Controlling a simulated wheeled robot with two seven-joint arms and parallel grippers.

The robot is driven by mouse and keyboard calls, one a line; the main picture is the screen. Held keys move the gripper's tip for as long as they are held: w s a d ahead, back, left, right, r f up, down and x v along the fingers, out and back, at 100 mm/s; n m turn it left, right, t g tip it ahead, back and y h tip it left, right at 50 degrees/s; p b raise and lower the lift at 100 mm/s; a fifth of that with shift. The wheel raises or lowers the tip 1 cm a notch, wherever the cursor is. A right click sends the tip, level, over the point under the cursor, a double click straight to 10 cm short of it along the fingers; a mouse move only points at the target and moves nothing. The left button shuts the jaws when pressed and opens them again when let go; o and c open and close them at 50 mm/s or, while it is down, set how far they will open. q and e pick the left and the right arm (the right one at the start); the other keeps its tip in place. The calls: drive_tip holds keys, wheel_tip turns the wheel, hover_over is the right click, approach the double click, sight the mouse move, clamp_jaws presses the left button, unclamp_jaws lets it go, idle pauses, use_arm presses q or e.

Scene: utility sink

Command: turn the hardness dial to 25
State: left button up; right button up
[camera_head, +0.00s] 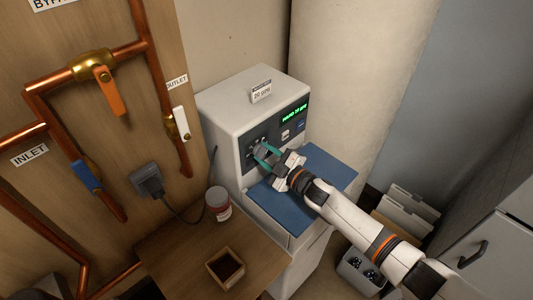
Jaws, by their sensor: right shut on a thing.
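The hardness dial (260,151) is on the front panel of the pale grey softener unit (222,112). Only part of the dial and its scale marks show; the fingers cover much of it. My right gripper (266,155) has its teal fingertips shut on the dial. A green lit display (294,113) is at the panel's upper right; its text is too small to read surely. A small white label (262,91) stands on top of the unit. My left gripper is not in view.
A blue lid (325,168) juts out below the panel, under my right wrist. Copper pipes (155,85) with valve handles run along the wooden board.

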drive_tip(key=shift+m, duration=0.3)
drive_tip(key=o, duration=1)
drive_tip(key=shift+b+v, duration=0.9)
drive_tip(key=shift+v, duration=5.1)
